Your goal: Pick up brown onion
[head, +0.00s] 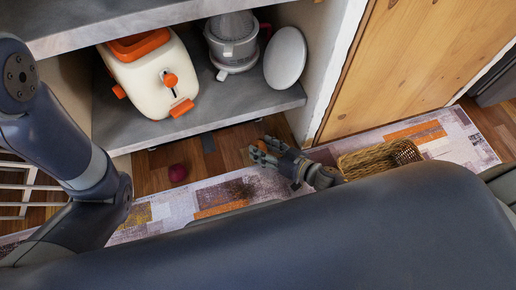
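My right gripper (264,152) is low over the wooden floor in the middle of the head view, in front of the cabinet. A small orange-brown patch (262,146) shows at its fingertips. It may be the brown onion, but it is too small and too covered by the fingers to be sure. I cannot tell whether the fingers are closed on it or only beside it. A dark purple-red round thing, like a red onion (177,172), lies on the floor to the left, apart from the gripper. My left gripper is out of view; only its arm shows at the left.
A grey shelf (210,112) holds a cream and orange appliance (154,76), a grey-white appliance (232,44) and a white disc (285,58). A wicker basket (372,161) stands on the patterned rug (440,135) at the right. A wooden panel (405,70) stands behind it.

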